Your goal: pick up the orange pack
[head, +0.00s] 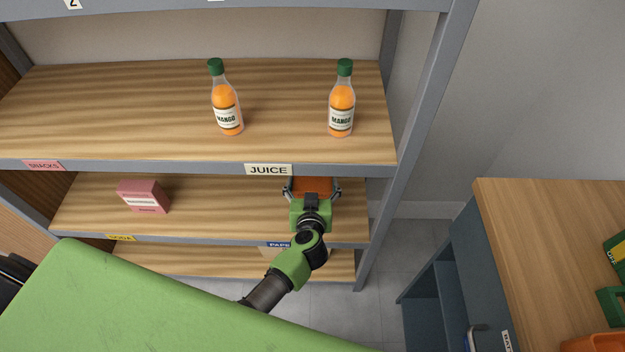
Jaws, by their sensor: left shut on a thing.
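The orange pack (312,183) is on or just above the right part of the middle shelf (230,205), below the shelf edge with the JUICE label. My left gripper (312,190) reaches in from below and is shut on the pack, with a finger at each side. The gripper body hides the pack's near part, and the upper shelf edge comes close above it. I cannot tell whether the pack touches the shelf. My right gripper is not in view.
A pink box (144,197) stands on the middle shelf to the left, with bare shelf between. Two mango juice bottles (227,108) (341,110) stand on the shelf above. A wooden-topped cabinet (550,225) stands at right.

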